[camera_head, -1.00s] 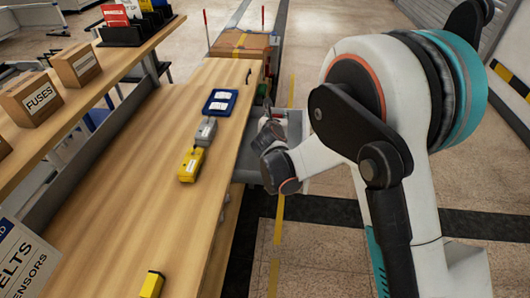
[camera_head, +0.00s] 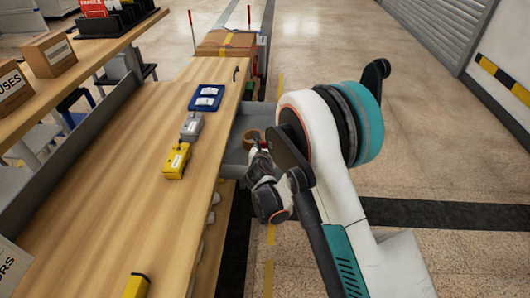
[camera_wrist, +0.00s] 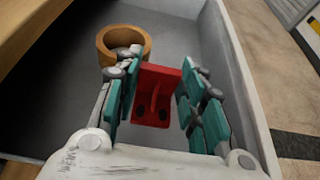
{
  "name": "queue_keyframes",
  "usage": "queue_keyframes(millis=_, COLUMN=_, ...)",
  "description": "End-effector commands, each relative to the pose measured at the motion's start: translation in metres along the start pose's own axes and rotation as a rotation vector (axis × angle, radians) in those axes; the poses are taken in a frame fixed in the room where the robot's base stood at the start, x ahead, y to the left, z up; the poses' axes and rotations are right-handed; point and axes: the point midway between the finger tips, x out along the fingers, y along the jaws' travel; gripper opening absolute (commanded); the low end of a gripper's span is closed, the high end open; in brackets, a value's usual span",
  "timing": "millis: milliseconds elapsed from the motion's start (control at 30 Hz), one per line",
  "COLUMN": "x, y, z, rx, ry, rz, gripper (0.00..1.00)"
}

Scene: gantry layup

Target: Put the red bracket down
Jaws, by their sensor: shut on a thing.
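In the wrist view the red bracket (camera_wrist: 158,92) sits between the two teal-padded fingers of my gripper (camera_wrist: 157,88), which is shut on it. The bracket is held over a grey open drawer or tray (camera_wrist: 225,60). I cannot tell whether it touches the floor of the tray. In the head view my gripper (camera_head: 257,146) is at the tray (camera_head: 232,157), beside the bench's right edge. The bracket cannot be made out there.
A brown ring-shaped container (camera_wrist: 125,42) stands in the tray, close to the left finger. The bench (camera_head: 110,190) holds a yellow device (camera_head: 177,161), a grey device (camera_head: 191,126) and a blue tray (camera_head: 208,97). Tray floor on the right looks clear.

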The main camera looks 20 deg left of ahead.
Motion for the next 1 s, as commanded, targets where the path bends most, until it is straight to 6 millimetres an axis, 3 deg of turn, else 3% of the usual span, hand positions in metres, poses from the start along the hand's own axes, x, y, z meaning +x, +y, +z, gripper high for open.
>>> queue_keyframes(millis=133, x=0.008, y=0.0, z=-0.018, rx=0.0, ry=0.0, rz=0.0, gripper=0.06)
queue_keyframes(millis=933, x=0.012, y=0.0, z=-0.028, rx=0.0, ry=0.0, rz=0.0, gripper=0.06)
queue_keyframes(millis=967, x=0.012, y=0.0, z=-0.029, rx=0.0, ry=0.0, rz=0.0, gripper=0.44)
queue_keyframes(millis=1000, x=0.012, y=0.0, z=-0.029, rx=0.0, ry=0.0, rz=0.0, gripper=0.53)
